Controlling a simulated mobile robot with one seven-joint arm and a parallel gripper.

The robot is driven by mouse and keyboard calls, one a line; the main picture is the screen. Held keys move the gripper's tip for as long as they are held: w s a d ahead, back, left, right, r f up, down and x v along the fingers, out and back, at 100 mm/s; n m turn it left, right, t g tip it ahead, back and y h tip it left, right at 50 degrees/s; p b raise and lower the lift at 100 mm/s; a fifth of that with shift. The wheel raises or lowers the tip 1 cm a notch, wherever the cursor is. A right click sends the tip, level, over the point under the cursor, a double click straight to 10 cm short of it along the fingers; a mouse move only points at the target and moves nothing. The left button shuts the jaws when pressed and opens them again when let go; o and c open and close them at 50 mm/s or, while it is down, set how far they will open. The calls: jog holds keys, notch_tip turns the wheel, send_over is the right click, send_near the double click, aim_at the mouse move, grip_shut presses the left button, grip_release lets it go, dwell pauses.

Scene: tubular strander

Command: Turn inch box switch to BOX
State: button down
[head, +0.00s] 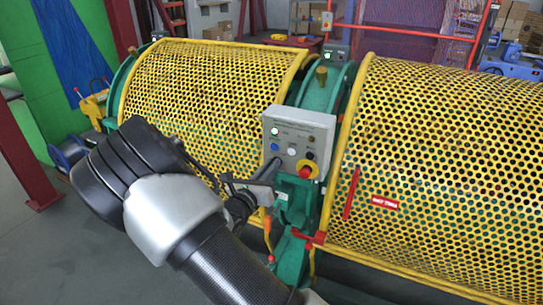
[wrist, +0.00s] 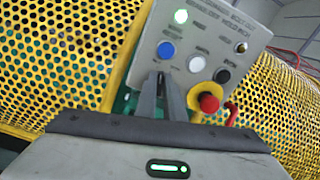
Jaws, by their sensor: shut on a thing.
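The grey control panel (head: 299,125) stands between the two yellow perforated guards, and it fills the upper middle of the wrist view (wrist: 215,25). It carries a lit green lamp (wrist: 181,16), a blue button (wrist: 166,49), a white button (wrist: 196,64), a black knob (wrist: 222,75) and a red emergency stop (wrist: 208,102). My gripper (wrist: 161,80) reaches the panel's lower left, below the blue button, and also shows in the head view (head: 273,166). Its fingers are shut on what seems to be the inch box switch. The fingers hide the switch, so its position cannot be read.
Yellow perforated guards lie left (head: 205,85) and right (head: 440,150) of the panel. The red emergency stop is close to the right of my fingers. A green machine frame (head: 296,205) is below the panel. Grey floor is free at the lower left.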

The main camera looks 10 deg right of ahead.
jog(key=shift+a+n+p, duration=0.1)
jog(key=shift+n+p, duration=1.35)
jog(key=shift+n, duration=0.05)
jog(key=shift+f, duration=0.15)
jog(key=c, duration=1.9)
grip_release()
jog(key=shift+o, duration=0.2)
jog(key=shift+a, duration=0.1)
jog(key=v, duration=1.7)
jog(key=shift+s, duration=0.15)
